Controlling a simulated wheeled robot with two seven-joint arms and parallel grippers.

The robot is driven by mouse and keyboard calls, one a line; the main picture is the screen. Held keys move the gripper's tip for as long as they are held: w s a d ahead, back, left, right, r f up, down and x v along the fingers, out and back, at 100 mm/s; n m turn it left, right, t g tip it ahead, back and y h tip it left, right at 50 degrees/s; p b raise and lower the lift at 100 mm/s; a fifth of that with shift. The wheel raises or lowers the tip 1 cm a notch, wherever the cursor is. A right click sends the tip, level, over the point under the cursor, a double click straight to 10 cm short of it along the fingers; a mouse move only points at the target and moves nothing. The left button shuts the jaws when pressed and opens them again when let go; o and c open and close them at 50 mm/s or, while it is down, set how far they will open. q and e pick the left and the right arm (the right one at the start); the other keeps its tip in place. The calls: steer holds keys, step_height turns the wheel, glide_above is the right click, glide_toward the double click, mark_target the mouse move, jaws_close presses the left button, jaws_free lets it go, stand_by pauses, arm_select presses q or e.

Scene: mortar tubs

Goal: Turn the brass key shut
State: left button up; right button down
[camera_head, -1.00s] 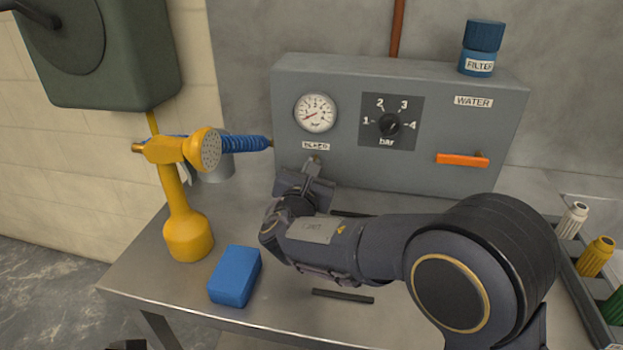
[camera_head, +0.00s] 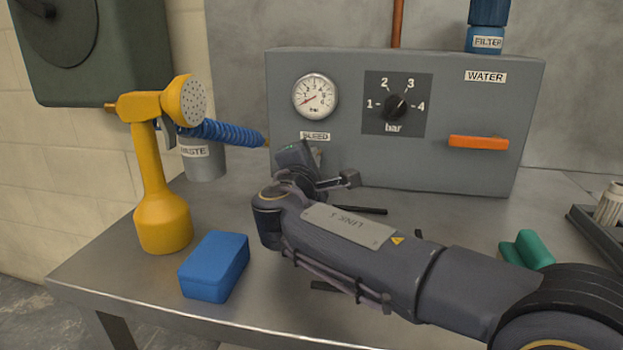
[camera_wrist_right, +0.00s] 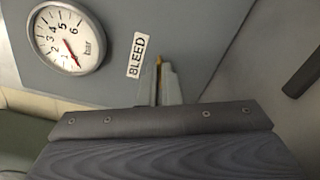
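The grey panel (camera_head: 230,0) label BLEED (camera_wrist_right: 136,56) marks the spot where the brass key (camera_wrist_right: 159,68) shows as a thin gold sliver in the right wrist view. My right gripper (camera_head: 312,160) is at the panel's lower left, under the gauge, rolled to a slant. In the wrist view its two fingers (camera_wrist_right: 160,84) are close together with the key between them, and they look shut on it. Most of the key is hidden by the fingers. In the head view the gripper hides it too. My left gripper is not in view.
A pressure gauge (camera_head: 315,96) sits above the key, with a bar selector knob (camera_head: 396,106) and orange handle (camera_head: 478,142) to the right. A yellow sprayer (camera_head: 160,205) and blue sponge (camera_head: 214,267) stand left on the bench. A green object (camera_head: 527,249) lies right.

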steer(key=m+b, duration=0.3)
steer(key=shift+d+m+b, duration=0.15)
steer(key=shift+m+b, duration=0.15)
steer(key=shift+r+m+b, duration=0.1)
steer(key=shift+m+b, duration=0.3)
steer(key=shift+r, duration=0.1)
steer(key=c, duration=1.7)
jaws_free()
steer(key=shift+w, duration=0.1)
steer(key=shift+c, duration=0.2)
steer(key=shift+o, duration=0.5)
steer(key=shift+w, duration=0.1)
steer(key=shift+f, duration=0.2)
steer(key=shift+s+a, duration=0.2)
steer(key=shift+s, duration=0.3)
steer(key=s, duration=0.4)
steer(key=s+a, duration=0.1)
steer(key=s, duration=0.1)
steer(key=shift+s+a+p, duration=0.1)
steer(key=shift+s+p, duration=0.3)
